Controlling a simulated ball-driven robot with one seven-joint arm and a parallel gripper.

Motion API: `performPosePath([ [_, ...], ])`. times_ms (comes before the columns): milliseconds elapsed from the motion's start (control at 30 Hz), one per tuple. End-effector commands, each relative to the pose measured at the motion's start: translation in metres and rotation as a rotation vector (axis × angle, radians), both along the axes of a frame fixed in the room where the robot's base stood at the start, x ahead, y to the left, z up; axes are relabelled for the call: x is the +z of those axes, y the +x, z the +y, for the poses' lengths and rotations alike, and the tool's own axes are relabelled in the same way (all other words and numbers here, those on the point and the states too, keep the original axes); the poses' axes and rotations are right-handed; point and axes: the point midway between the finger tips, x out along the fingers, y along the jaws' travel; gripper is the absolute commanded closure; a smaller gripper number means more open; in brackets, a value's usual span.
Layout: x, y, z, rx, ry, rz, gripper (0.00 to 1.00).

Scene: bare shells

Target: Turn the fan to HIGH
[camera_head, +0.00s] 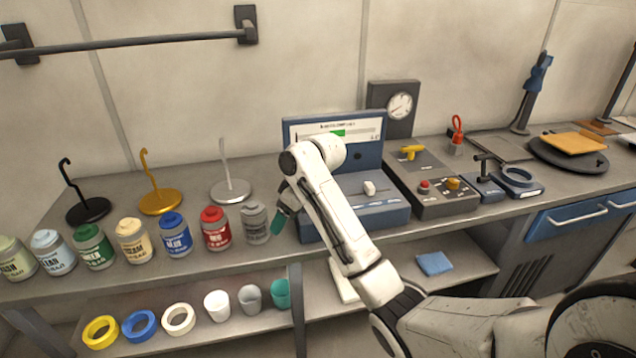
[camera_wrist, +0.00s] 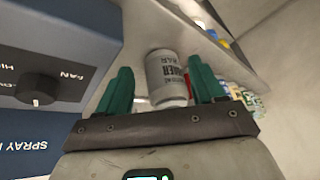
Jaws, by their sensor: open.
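The fan knob (camera_wrist: 38,90) is a dark round knob with a white mark, on the blue front panel at the left of the wrist view. Lettering reading FAN and part of HI shows upside down beside it; I cannot tell its setting surely. The panel appears to belong to the blue spray console (camera_head: 392,220), whose knob is not visible in the head view. My gripper (camera_wrist: 160,68) is open, its teal fingers apart and off the knob. In the head view my gripper (camera_head: 282,218) hangs at the console's left front corner.
A grey can (camera_wrist: 166,76) appears between and beyond my fingers; it stands left of my gripper in the head view (camera_head: 254,224). A red can (camera_head: 215,228) and several others line the bench edge.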

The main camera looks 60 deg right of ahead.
Motion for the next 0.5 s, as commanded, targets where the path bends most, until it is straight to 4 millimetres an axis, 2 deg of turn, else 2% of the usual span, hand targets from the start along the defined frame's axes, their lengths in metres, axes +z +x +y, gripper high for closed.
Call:
performPosePath([
  [33, 0.024, -0.006, -0.032, -0.017, -0.024, 0.0, 0.32],
  [200, 0.071, -0.032, -0.103, -0.04, -0.075, 0.021, 0.32],
  [333, 0.091, -0.049, -0.133, -0.053, -0.097, 0.037, 0.32],
  [500, 0.091, -0.053, -0.143, -0.058, -0.101, 0.044, 0.32],
])
